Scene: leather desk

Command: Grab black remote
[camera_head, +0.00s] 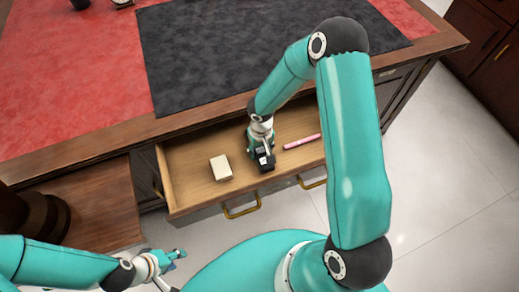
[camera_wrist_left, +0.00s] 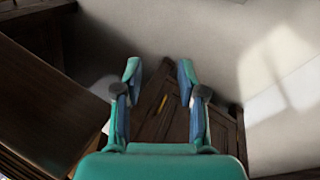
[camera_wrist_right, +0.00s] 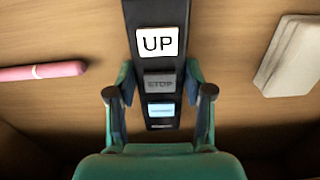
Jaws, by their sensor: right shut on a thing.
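The black remote (camera_wrist_right: 158,60) lies in the open wooden drawer. In the right wrist view it shows a white UP button, a grey STOP button and a light blue button. My right gripper (camera_wrist_right: 159,95) is shut on the remote, one finger on each side of it. In the head view my right gripper (camera_head: 258,150) reaches down into the drawer, and the remote's dark end (camera_head: 265,165) shows beside it. My left gripper (camera_head: 178,254) is open and empty at the lower left, apart from the drawer; its spread fingers show in the left wrist view (camera_wrist_left: 160,80).
The drawer (camera_head: 195,197) also holds a cream box (camera_head: 220,167) left of the remote and a pink pen (camera_head: 301,141) to the right. The desk top (camera_head: 100,60) with a dark mat (camera_head: 250,50) stands behind. Gold handles (camera_head: 242,208) are on the drawer front.

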